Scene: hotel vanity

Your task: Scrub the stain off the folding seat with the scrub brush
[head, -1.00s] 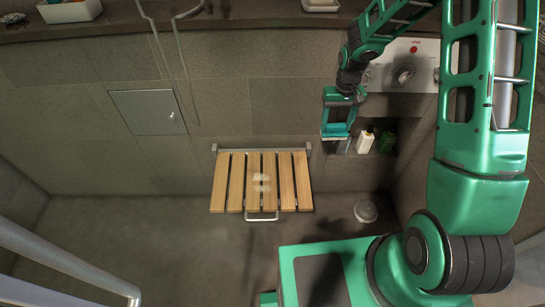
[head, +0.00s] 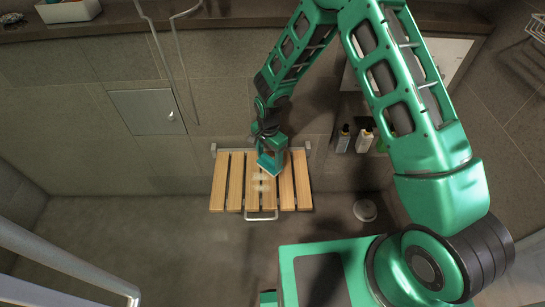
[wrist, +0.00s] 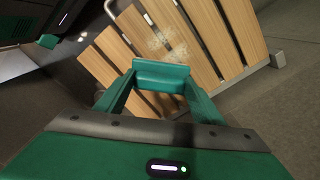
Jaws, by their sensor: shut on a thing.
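The folding seat (head: 304,183) is a row of wooden slats on the far wall, lowered, with a metal handle at its front edge. A pale stain (head: 258,187) lies on its middle slats and also shows in the wrist view (wrist: 168,42). My gripper (head: 274,150) is shut on the scrub brush (head: 267,164), a teal block, just above the rear middle of the seat. In the wrist view the brush (wrist: 161,75) sits between the fingertips, with the stain beyond it. The brush's underside is hidden there, and I cannot tell whether it touches the slats.
A niche right of the seat holds a dark bottle (head: 343,139) and a white bottle (head: 364,140). A round grey object (head: 365,210) is on the floor to the right. A square wall panel (head: 148,111) is at left. The floor in front of the seat is clear.

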